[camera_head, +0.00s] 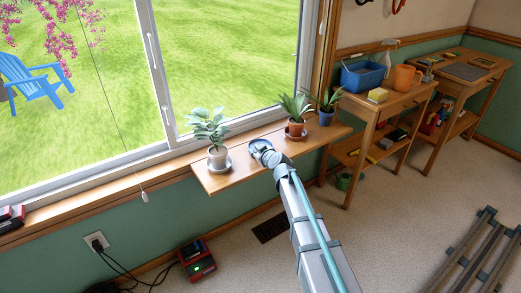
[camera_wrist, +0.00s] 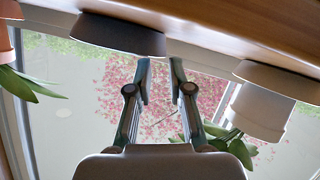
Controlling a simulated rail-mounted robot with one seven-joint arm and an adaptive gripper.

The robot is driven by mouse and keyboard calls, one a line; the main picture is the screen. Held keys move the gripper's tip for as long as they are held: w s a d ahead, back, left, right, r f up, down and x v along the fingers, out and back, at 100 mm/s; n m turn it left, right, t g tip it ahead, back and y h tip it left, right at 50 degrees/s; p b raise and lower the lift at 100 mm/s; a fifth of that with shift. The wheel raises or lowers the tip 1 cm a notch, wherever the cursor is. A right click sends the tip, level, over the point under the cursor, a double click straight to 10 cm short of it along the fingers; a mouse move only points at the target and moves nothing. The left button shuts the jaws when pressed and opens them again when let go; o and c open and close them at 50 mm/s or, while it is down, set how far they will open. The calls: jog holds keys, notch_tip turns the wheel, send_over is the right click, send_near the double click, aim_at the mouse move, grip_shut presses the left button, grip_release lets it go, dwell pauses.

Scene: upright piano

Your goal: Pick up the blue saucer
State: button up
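The blue saucer (camera_head: 257,143) lies on the wooden window shelf, between the white-potted plant and the terracotta-potted plant. My gripper (camera_head: 267,153) is at its near side and partly hides it. In the wrist view, which is upside down, a dark shallow dish (camera_wrist: 115,33), apparently this saucer, sits against the shelf. The fingers of my gripper (camera_wrist: 160,68) are apart with nothing between them. Their tips are close to the dish's right end; I cannot tell whether they touch it.
The white pot (camera_head: 218,155) stands on its own saucer to the left and shows in the wrist view (camera_wrist: 262,112). The terracotta pot (camera_head: 296,128) and a blue pot (camera_head: 326,117) are to the right. The window is behind the shelf (camera_head: 225,183).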

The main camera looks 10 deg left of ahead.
aim_at(258, 142)
jog(key=x, duration=0.4)
jog(key=shift+w+a+f, duration=0.15)
jog(key=shift+w, duration=0.05)
jog(key=shift+c, duration=0.2)
grip_shut()
